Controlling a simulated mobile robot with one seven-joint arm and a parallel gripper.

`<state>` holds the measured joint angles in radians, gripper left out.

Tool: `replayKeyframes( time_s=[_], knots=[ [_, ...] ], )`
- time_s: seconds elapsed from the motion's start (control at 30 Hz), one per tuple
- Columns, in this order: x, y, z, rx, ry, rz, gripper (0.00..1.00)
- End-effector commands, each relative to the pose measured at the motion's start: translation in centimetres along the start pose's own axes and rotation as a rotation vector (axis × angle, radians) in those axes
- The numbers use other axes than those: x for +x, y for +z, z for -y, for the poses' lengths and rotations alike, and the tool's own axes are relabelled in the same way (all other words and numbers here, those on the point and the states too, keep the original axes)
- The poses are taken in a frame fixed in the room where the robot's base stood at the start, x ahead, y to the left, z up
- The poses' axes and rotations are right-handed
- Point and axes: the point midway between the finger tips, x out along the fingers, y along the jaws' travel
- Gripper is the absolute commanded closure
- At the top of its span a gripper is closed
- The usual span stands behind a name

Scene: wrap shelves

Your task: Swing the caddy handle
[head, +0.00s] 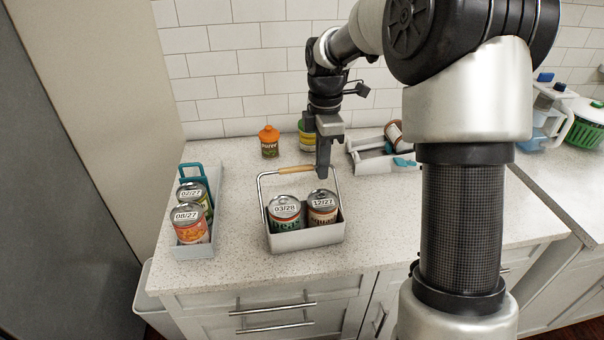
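The grey caddy (318,238) stands on the counter and holds two cans. The left can (286,219) is labelled 03/28 and the right can (322,212) is labelled 12/27. The caddy handle (294,170) is a wire bail with a wooden grip, raised above the cans. My gripper (322,174) points down at the right end of the wooden grip and overlaps it in the picture. I cannot tell whether it touches the handle. The fingers show edge-on, so the gap between them is hidden.
A grey tray (192,252) with a teal handle and two cans stands left. An orange-capped jar (269,141) and a green-and-yellow can (306,138) stand behind. A grey holder (371,160) with a tipped jar (394,134) is back right. Counter between caddy and left tray is clear.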

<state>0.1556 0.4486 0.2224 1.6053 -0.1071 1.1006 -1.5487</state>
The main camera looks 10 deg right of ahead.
Motion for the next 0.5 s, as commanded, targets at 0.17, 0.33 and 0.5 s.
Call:
replayKeyframes(
  time_s=[0.17, 0.33, 0.5],
  knots=[
    [0.03, 0.02, -0.16, 0.0, 0.003, 0.001, 0.98],
    [0.03, 0.02, -0.18, 0.0, 0.003, 0.001, 0.98],
    [0.36, 0.01, -0.42, 0.0, 0.002, 0.0, 0.98]
  ],
)
